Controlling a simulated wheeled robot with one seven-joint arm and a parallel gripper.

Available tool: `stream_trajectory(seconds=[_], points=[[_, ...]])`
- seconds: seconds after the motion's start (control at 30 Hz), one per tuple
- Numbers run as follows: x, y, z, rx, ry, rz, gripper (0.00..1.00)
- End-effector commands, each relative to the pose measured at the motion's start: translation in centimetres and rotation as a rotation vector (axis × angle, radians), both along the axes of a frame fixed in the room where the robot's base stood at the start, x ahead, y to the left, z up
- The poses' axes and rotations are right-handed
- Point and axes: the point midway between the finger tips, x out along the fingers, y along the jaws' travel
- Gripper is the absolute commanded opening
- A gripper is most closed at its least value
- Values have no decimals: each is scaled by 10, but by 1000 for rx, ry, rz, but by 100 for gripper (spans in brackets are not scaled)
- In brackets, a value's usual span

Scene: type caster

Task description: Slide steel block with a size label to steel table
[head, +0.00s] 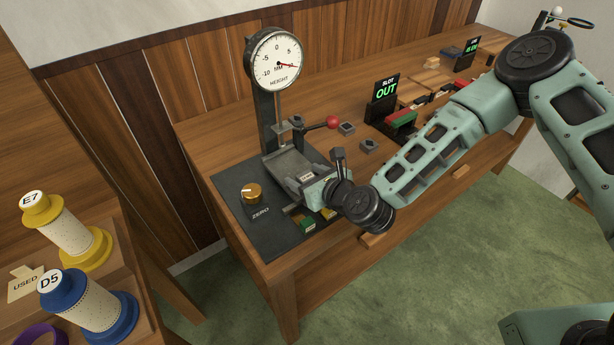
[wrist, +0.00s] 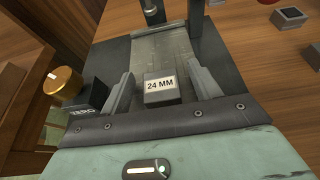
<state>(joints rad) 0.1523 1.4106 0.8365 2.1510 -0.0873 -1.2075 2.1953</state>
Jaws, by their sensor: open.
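The steel block (wrist: 158,89) with a white label reading "24 MM" sits on a flat steel surface in the wrist view. Its label also shows small in the head view (head: 306,176). The steel table (wrist: 166,48) is the grey plate beneath the height gauge, stretching away beyond the block. My gripper (wrist: 160,92) is open, with one finger on each side of the block and a visible gap on both sides. In the head view my gripper (head: 308,184) is at the near edge of the steel table, and my wrist hides part of it.
The height gauge dial (head: 274,60) stands on a post behind the table, with a red-knobbed lever (head: 332,122). A brass ZERO knob (head: 252,193) is to the left. Small grey blocks (head: 369,146) lie on the bench to the right. A slot display (head: 386,90) reads OUT.

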Motion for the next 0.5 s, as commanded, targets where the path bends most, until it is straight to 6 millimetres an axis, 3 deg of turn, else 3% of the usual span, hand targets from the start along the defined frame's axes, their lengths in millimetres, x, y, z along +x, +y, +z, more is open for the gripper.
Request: stream_trajectory(seconds=[0.33, 0.5], points=[[-4, -3, 1, -1, 1, 0, 62], [-21, -17, 8, 0, 3, -1, 62]])
